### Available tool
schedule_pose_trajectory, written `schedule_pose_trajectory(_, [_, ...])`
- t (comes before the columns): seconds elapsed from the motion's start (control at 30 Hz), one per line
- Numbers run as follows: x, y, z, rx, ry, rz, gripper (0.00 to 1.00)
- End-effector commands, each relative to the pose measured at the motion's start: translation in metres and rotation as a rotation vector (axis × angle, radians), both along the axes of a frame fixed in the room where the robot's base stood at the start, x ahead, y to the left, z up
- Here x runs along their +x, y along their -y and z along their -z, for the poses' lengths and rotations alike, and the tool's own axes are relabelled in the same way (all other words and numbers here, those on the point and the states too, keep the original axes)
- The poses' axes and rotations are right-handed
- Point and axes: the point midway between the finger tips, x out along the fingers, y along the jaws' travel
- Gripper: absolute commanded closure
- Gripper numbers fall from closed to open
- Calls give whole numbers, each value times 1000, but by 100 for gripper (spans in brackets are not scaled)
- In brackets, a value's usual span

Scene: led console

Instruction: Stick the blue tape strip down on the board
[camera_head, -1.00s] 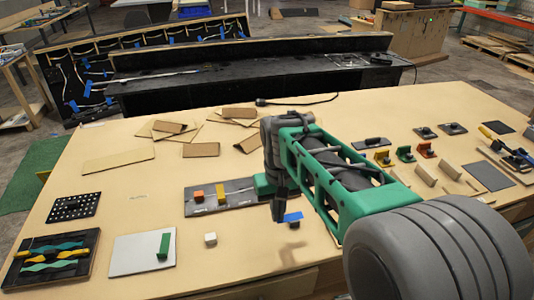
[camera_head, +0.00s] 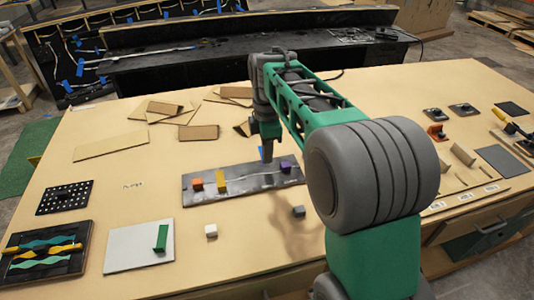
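The dark grey board (camera_head: 232,186) lies flat on the table. It bears an orange block (camera_head: 197,184), a yellow block (camera_head: 221,181), a pale wavy line and a purple block (camera_head: 285,167) near its right end. My gripper (camera_head: 267,156) points down over the board's far right part, between the yellow and purple blocks. A small bit of the blue tape strip (camera_head: 262,151) shows beside the fingers; the rest is hidden behind them. It has travelled with my gripper, so the fingers appear shut on it. I cannot tell whether the strip touches the board.
A white cube (camera_head: 211,231) and a dark grey cube (camera_head: 298,211) sit in front of the board. A white panel with a green block (camera_head: 161,237) lies at front left. Cardboard pieces (camera_head: 198,132) lie behind. My arm hides part of the table's right side.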

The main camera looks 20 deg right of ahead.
Motion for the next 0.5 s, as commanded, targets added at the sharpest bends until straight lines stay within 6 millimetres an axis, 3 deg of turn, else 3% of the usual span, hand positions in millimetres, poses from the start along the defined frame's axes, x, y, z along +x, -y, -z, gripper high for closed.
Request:
schedule_pose_trajectory(0.17, [2, -1, 8, 0, -1, -38, 100])
schedule_pose_trajectory(0.5, [1, -1, 53, 0, 0, -35, 100])
